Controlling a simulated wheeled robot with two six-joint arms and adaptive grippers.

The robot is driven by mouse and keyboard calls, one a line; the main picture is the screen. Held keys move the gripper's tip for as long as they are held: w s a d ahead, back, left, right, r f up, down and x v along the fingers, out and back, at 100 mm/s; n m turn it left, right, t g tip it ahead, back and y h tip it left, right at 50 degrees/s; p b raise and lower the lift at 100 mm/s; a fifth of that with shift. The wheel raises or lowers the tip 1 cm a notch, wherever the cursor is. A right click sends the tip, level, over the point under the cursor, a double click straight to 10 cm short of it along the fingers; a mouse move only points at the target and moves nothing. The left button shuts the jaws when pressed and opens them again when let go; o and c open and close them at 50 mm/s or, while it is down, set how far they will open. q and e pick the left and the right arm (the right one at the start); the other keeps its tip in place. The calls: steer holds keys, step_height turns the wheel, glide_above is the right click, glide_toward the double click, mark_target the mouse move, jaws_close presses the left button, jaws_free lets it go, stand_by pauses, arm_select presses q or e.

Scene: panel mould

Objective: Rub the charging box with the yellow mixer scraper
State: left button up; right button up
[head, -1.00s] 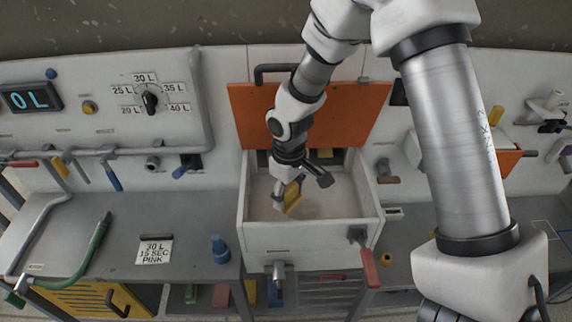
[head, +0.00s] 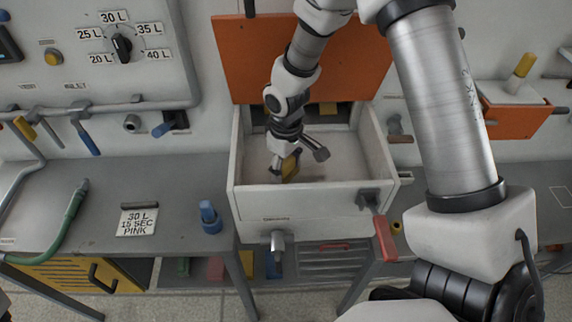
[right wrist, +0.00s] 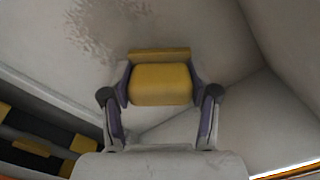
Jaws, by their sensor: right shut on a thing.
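The charging box (head: 308,202) is a white open-topped box below a raised orange lid (head: 340,62). My right gripper (head: 284,172) reaches down inside it, shut on the yellow mixer scraper (head: 291,164). In the right wrist view the scraper (right wrist: 160,84) sits between both fingers, close to the box's pale inner surface. I cannot tell whether it touches that surface. A brownish smudge (right wrist: 95,28) shows on the surface at the upper left of the wrist view. My left gripper is not in view.
A red-handled valve (head: 384,236) juts from the box's front right, and a metal spout (head: 278,250) from its front. To the left, a grey bench (head: 80,220) carries a blue item (head: 209,216), a label card (head: 137,222) and a green hose (head: 70,215).

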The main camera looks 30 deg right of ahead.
steer(key=shift+s+r, duration=0.1)
steer(key=shift+s, duration=0.05)
stand_by(0.3)
steer(key=shift+f+b, duration=0.55)
steer(key=shift+f, duration=0.55)
